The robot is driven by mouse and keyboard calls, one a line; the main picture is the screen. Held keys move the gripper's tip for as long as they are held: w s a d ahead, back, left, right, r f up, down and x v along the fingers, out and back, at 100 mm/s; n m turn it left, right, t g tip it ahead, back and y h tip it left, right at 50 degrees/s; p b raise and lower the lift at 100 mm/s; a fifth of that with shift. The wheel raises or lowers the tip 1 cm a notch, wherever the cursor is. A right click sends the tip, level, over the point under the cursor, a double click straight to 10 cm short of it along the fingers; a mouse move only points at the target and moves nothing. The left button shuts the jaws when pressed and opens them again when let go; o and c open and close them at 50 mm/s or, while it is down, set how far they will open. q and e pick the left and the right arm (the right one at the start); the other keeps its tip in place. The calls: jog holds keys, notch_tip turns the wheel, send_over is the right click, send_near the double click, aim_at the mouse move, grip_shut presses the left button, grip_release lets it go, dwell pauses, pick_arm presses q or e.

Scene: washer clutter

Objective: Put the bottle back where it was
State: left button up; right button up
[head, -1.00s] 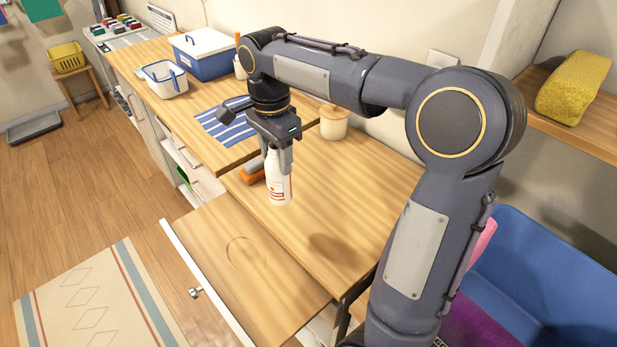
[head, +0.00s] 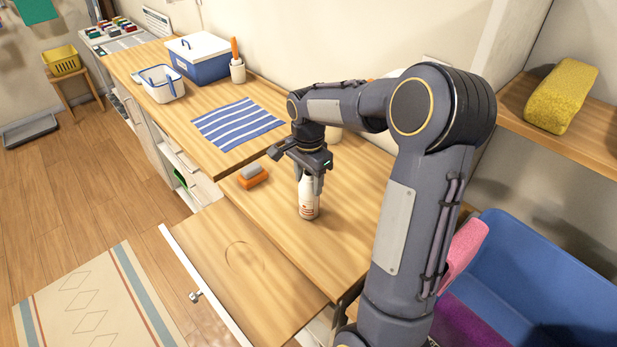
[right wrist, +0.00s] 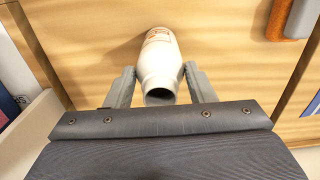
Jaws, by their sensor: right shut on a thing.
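The white bottle (head: 308,202) with a red-and-dark label is upright at the wooden worktop. My right gripper (head: 309,178) is shut on its upper part from above. In the right wrist view the bottle (right wrist: 160,58) sits between both fingers, its dark open mouth towards the camera. I cannot tell whether its base touches the worktop. A faint round outline (head: 244,255) marks the lower pull-out board (head: 215,240), in front and to the left of the bottle. My left gripper is not in view.
An orange-and-grey brush or sponge (head: 253,177) lies left of the bottle. A striped blue cloth (head: 238,122) lies farther back. A pale canister (head: 334,134) is partly hidden behind my right gripper. A blue bin (head: 540,270) stands at the right. The worktop before the bottle is clear.

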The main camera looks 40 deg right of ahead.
jog(key=shift+f, duration=0.15)
jog(key=o, duration=1.4)
notch_tip(320, 180, up, 12)
jog(key=s+a+f+n+t+y, duration=0.1)
jog(key=s+a+f+n+t, duration=0.1)
jog(key=s+a+n, duration=0.3)
jog(key=s+a+f+n+t+y, duration=0.1)
jog(key=s+a+f+n, duration=0.1)
jog(key=s+a+n, duration=0.3)
jog(key=s+a+f+n+t+y, duration=0.1)
jog(key=s+a+n, duration=0.4)
jog(key=s, duration=0.6)
jog(key=shift+a+f+t+y+b, duration=0.3)
jog(key=shift+a+f+t+y, duration=0.15)
jog(key=shift+a+t, duration=0.35)
